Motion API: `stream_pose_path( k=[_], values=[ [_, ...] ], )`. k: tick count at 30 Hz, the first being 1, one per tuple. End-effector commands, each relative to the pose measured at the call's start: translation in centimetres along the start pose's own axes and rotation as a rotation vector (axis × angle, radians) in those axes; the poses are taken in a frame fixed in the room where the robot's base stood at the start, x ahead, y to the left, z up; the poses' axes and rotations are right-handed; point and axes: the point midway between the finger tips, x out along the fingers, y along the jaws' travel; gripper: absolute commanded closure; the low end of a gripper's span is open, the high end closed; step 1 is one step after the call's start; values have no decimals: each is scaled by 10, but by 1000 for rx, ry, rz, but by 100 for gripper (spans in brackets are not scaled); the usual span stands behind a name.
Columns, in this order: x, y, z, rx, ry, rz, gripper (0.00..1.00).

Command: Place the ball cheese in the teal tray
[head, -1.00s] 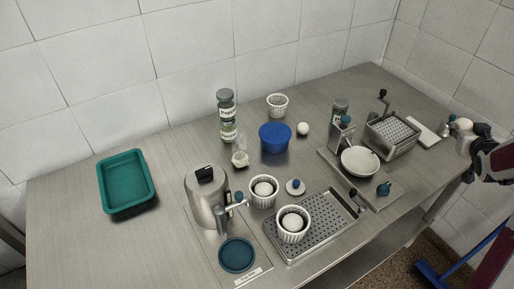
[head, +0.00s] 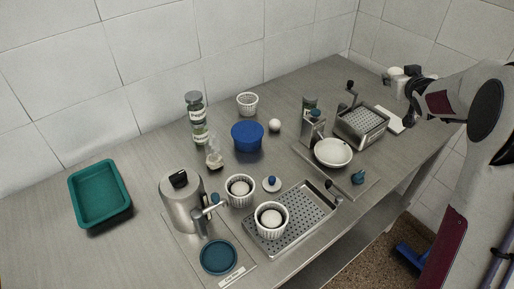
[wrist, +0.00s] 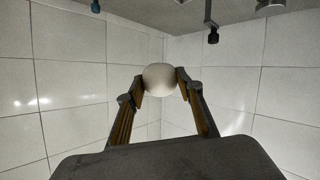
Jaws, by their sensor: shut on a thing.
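My gripper (wrist: 160,82) is shut on a pale round ball cheese (wrist: 160,78), one fingertip on each side of it in the wrist view. In the head view the gripper (head: 403,76) is above the back right end of the steel table, with the whitish ball at its tip. The teal tray (head: 71,196) is at the far left of the table, empty, well apart from the gripper.
White baskets (head: 247,113) stand on the table (head: 120,255), two of them holding white balls. Another white ball (head: 275,125) lies beside a blue tub (head: 247,147). Jars, a metal pitcher (head: 180,203), a perforated tray and a grater (head: 362,125) crowd the middle.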

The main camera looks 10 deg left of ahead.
Motion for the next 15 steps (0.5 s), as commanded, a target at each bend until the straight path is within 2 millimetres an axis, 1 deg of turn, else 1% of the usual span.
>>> stream_pose_path(
  k=[1,8,9,14,15],
  values=[
    [3,-18,-7,-7,5,-18,86],
    [10,-86,-30,-36,22,-85,86],
    [11,-99,-34,-39,25,-97,86],
    [11,-148,-48,-59,37,-144,86],
    [11,-161,-51,-64,40,-156,86]
  ],
)
